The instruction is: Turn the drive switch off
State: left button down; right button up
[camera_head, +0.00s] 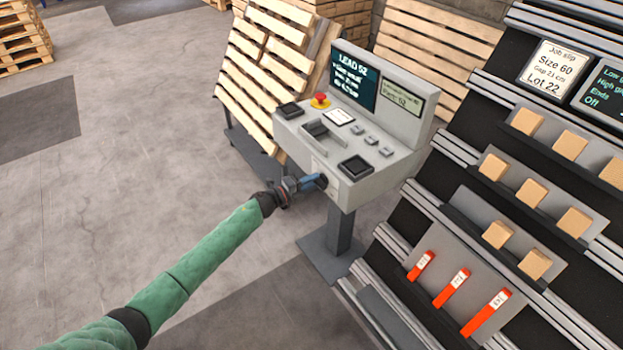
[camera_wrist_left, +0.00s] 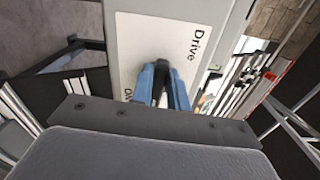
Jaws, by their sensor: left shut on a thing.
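The drive switch (camera_wrist_left: 160,76) is a dark knob on a white plate (camera_wrist_left: 142,40) marked "Drive" in the left wrist view. The plate is on the front face of the grey control console (camera_head: 384,178). My left gripper (camera_head: 323,181) reaches the console's front in the head view. Its blue fingers (camera_wrist_left: 163,88) are shut on the switch knob, one on each side. The fingers hide much of the knob, and I cannot tell its setting. My right gripper is in neither view.
The console carries a red stop button (camera_head: 320,99), black pads and a screen (camera_head: 354,78). A sloping rack with wooden blocks (camera_head: 570,145) and orange tags (camera_head: 451,288) stands at the right. Wooden pallets (camera_head: 262,82) lean behind.

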pick_arm(q)
jog(key=shift+a+f+n, duration=0.1)
jog(key=shift+n, duration=0.5)
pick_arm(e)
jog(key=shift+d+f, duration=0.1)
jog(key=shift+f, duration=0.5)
pick_arm(q)
jog(key=c, duration=1.4)
grip_release()
jog(key=shift+o, duration=0.2)
